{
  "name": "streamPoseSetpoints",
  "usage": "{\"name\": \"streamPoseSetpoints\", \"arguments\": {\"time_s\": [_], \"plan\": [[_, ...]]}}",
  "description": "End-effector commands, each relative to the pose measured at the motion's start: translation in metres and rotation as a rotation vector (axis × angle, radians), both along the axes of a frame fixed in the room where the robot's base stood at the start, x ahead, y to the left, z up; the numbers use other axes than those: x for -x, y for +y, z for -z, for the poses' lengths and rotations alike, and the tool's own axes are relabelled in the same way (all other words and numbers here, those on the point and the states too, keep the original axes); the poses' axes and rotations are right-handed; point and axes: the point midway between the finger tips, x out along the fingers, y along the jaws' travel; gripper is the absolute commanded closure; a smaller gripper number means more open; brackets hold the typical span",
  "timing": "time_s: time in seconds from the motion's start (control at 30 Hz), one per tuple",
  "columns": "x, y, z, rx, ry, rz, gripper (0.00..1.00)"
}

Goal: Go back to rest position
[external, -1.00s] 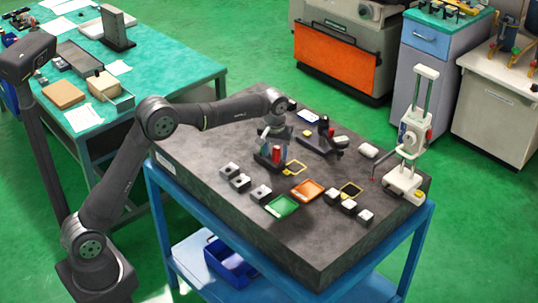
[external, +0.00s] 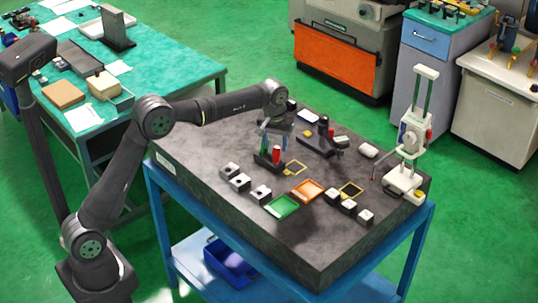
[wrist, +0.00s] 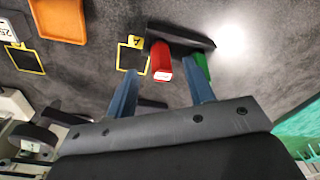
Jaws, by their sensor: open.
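My gripper (external: 277,133) is open and empty above the dark stone slab (external: 215,145), at the end of my outstretched arm. A red block (external: 276,154) stands on a small dark holder (external: 262,163) just below it. In the wrist view the two blue-grey fingers (wrist: 160,72) are spread apart. The fingers appear clear of both blocks.
A green tray (external: 282,207), an orange tray (external: 307,190) and several small metal blocks (external: 240,182) lie on the slab in front. A second dark stand (external: 318,145) is close on the right. A white height gauge (external: 408,150) rises at the right edge.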

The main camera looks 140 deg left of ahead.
Motion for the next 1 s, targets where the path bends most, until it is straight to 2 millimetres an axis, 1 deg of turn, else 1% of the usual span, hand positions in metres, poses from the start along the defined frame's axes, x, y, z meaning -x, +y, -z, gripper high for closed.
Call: {"name": "streamPoseSetpoints", "arguments": {"time_s": [0.03,0.3,0.5,0.67,0.87,1.0], "plan": [[-0.001,0.000,-0.011,-0.003,-0.001,0.000,0.51],[-0.003,-0.004,-0.064,-0.003,-0.001,0.000,0.51],[-0.005,-0.007,-0.101,-0.003,-0.001,0.000,0.51],[-0.006,-0.009,-0.127,-0.001,0.000,0.000,0.51],[-0.004,-0.008,-0.092,0.005,0.001,0.000,0.51],[-0.003,-0.006,-0.065,0.005,0.001,0.000,0.51]]}}
